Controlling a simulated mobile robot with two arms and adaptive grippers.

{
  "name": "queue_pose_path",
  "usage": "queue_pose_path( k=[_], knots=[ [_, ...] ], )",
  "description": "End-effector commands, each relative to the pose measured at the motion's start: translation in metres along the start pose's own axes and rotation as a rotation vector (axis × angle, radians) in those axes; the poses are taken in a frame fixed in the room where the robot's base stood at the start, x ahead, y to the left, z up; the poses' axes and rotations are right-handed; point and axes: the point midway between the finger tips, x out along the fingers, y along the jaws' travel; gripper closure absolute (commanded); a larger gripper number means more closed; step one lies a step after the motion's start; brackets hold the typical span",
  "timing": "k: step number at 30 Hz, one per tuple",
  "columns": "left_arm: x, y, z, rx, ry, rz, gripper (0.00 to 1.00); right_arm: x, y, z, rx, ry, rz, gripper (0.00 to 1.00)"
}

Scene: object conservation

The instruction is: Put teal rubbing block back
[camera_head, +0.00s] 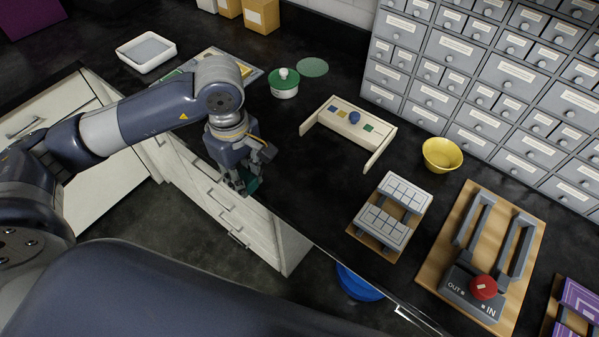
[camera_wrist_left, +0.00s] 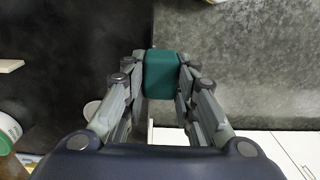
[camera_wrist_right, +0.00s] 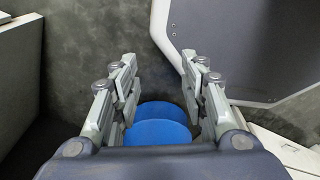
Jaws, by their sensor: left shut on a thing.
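The teal rubbing block (camera_head: 250,184) is held in my left gripper (camera_head: 247,178), in the air by the counter's front edge. In the left wrist view the block (camera_wrist_left: 162,73) sits between the two fingertips, with dark counter on the left behind it and grey floor on the right. My left gripper is shut on it. My right gripper (camera_wrist_right: 158,70) shows only in its own wrist view. Its fingers are apart with nothing between the tips. A blue round object (camera_wrist_right: 157,128) lies below them.
The dark counter holds a cream stand (camera_head: 325,103) with coloured squares, a green-lidded pot (camera_head: 285,84), a white tray (camera_head: 147,53), a yellow bowl (camera_head: 442,155), a tiled rack (camera_head: 392,210) and a wooden board with grey rails (camera_head: 455,225). Grey drawers (camera_head: 490,70) stand behind.

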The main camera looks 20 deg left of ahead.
Motion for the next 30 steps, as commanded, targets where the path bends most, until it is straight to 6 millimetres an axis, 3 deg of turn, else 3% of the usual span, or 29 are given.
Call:
queue_pose_path(
  k=[7,15,20,30],
  knots=[
    [0.0,0.047,0.034,0.003,-0.003,-0.001,0.93,-0.027,0.014,0.003,0.002,-0.009,0.016,0.6],
    [0.007,0.089,0.063,0.002,-0.001,-0.001,0.93,-0.044,0.015,0.005,0.002,-0.014,0.018,0.6],
    [0.011,0.097,0.068,0.002,0.001,-0.002,0.93,-0.047,0.015,0.005,0.002,-0.015,0.017,0.6],
    [0.045,0.096,0.068,0.003,0.001,-0.001,0.93,-0.063,0.004,0.001,0.003,-0.012,0.005,0.6]
  ],
)
